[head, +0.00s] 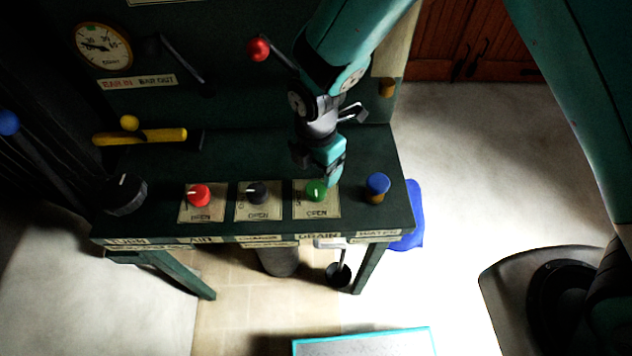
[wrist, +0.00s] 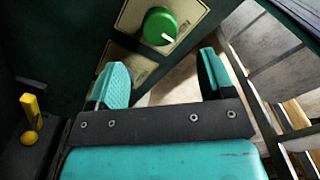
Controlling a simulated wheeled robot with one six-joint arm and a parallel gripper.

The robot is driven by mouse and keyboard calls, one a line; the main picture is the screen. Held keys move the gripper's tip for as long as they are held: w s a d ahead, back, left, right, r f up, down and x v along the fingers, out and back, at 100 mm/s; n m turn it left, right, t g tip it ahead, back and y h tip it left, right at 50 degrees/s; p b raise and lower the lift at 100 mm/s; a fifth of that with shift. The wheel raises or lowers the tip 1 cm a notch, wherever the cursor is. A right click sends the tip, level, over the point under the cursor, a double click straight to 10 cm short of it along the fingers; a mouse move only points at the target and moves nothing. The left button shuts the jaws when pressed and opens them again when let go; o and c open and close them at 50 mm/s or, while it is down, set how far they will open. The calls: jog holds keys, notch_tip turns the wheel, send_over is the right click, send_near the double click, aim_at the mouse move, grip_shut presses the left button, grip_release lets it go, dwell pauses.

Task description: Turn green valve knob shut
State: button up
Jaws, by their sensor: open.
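The green valve knob (head: 317,190) sits on a cream plate marked OPEN on the dark green bench, between the black knob and the blue knob. In the wrist view the green knob (wrist: 159,27) is round with a white pointer line, and it lies ahead of my fingertips. The knob is not between the fingers.
A black knob (head: 257,193) and a red knob (head: 198,196) stand to the left on similar plates. A blue knob (head: 377,185) stands close on the right. A red-balled lever (head: 258,49) and a yellow handle (head: 140,137) stick out behind.

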aim_at(316, 188)
notch_tip(316, 188, down, 8)
jog(key=shift+r+p, duration=0.15)
jog(key=shift+p, duration=0.35)
jog(key=c, duration=0.9)
